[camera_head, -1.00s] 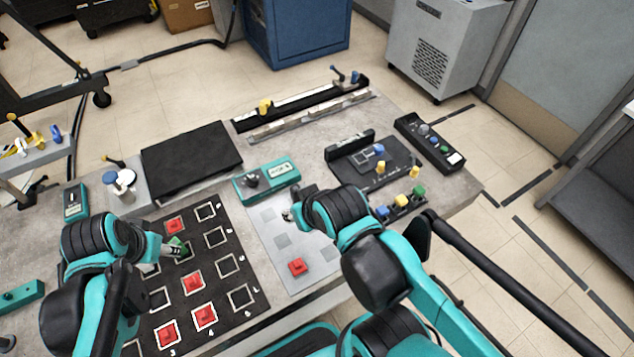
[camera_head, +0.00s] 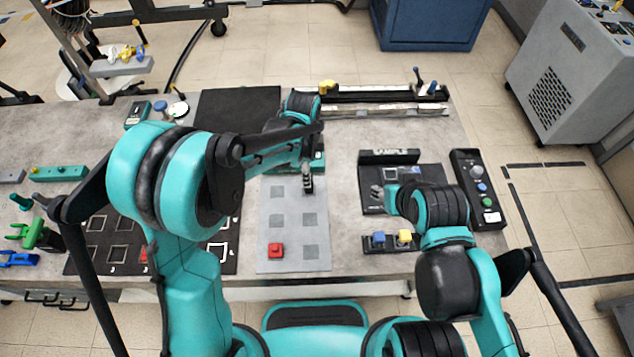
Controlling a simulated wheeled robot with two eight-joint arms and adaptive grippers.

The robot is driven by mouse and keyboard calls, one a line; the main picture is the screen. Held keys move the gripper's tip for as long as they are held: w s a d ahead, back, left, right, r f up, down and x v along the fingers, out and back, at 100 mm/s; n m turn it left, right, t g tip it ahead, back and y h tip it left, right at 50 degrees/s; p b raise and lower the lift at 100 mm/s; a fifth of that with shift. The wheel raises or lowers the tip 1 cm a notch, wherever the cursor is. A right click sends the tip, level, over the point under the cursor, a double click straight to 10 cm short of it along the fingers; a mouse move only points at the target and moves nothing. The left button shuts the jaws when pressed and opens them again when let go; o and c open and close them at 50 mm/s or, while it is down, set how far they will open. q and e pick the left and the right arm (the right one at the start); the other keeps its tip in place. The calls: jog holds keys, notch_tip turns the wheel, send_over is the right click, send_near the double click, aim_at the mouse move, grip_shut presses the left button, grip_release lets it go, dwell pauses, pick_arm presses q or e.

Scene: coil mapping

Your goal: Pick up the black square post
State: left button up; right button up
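My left gripper (camera_head: 307,178) points down over the upper right of the grey pad (camera_head: 265,223). A small dark piece shows at its fingertips. I cannot tell whether this is the black square post, or whether the fingers are shut on it. My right gripper (camera_head: 378,194) is low over the left part of the black fixture board (camera_head: 428,175). Its fingertips are too small and too covered by the arm to tell open from shut. No other piece can be made out clearly as a black square post.
A red block (camera_head: 276,250) sits at the pad's lower left. The black numbered mat (camera_head: 85,262) is mostly behind my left arm. A strip with a blue (camera_head: 379,237) and a yellow block (camera_head: 404,236) lies below the board. A black control box (camera_head: 477,190) stands at right.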

pick_arm(q)
notch_tip(320, 180, down, 2)
jog(key=shift+f, duration=0.1)
jog(key=f, duration=0.1)
jog(key=f+b, duration=0.1)
jog(key=f, duration=0.1)
jog(key=f+b, duration=0.1)
jog(key=shift+w+d+f, duration=0.25)
jog(key=shift+f, duration=0.15)
jog(key=shift+r, duration=0.1)
grip_shut()
